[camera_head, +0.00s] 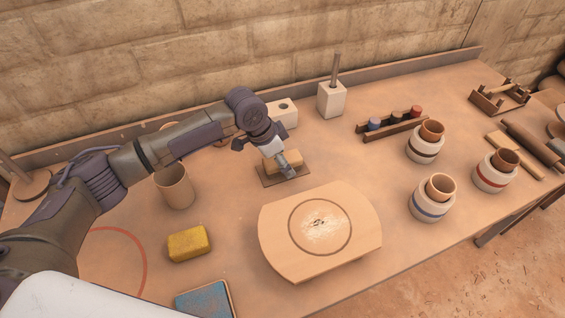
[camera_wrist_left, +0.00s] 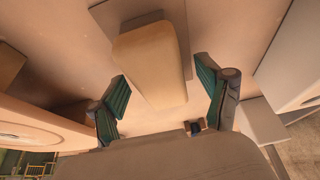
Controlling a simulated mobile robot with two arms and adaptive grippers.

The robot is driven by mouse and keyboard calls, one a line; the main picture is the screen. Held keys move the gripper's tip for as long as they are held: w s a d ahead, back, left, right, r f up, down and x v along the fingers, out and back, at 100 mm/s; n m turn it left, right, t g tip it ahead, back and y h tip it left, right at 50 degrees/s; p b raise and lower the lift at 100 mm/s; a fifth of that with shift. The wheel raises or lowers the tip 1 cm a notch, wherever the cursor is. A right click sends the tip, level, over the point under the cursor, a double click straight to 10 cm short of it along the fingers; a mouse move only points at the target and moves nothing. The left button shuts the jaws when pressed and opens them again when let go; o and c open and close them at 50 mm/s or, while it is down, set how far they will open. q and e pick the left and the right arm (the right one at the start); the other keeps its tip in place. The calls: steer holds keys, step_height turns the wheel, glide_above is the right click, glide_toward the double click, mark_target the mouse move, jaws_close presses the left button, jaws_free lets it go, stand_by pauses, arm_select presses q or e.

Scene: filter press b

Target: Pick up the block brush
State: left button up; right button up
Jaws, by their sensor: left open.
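The block brush appears to be the tan, round-edged block (camera_head: 298,157) lying on a thin brown mat (camera_head: 266,180) near the middle of the bench. Its bristles cannot be made out. My left gripper (camera_head: 286,168) is over it and covers part of it in the head view. In the left wrist view the block (camera_wrist_left: 152,55) lies between the spread green-padded fingers of the left gripper (camera_wrist_left: 162,80), with gaps showing on both sides. The gripper is open and holds nothing. My right gripper is in neither view.
A round-ended board (camera_head: 275,232) lies in front of the mat. A white block with a hole (camera_head: 285,112) stands close behind. A tan cup (camera_head: 175,187) and yellow sponge (camera_head: 188,244) are left. Several banded pots, including one (camera_head: 422,150), stand right.

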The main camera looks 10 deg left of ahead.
mark_target(288, 156)
arm_select(q)
steer(key=shift+f+p, duration=0.25)
steer(key=shift+p, duration=0.15)
stand_by(0.4)
steer(key=c, duration=1.3)
steer(key=shift+r+b, duration=0.1)
steer(key=shift+b, duration=0.4)
step_height(288, 156, up, 4)
steer(key=shift+w+r, duration=0.1)
steer(key=d+r, duration=0.7)
steer(key=d, duration=0.4)
steer(key=shift+d, duration=0.35)
steer(key=shift+r, duration=0.1)
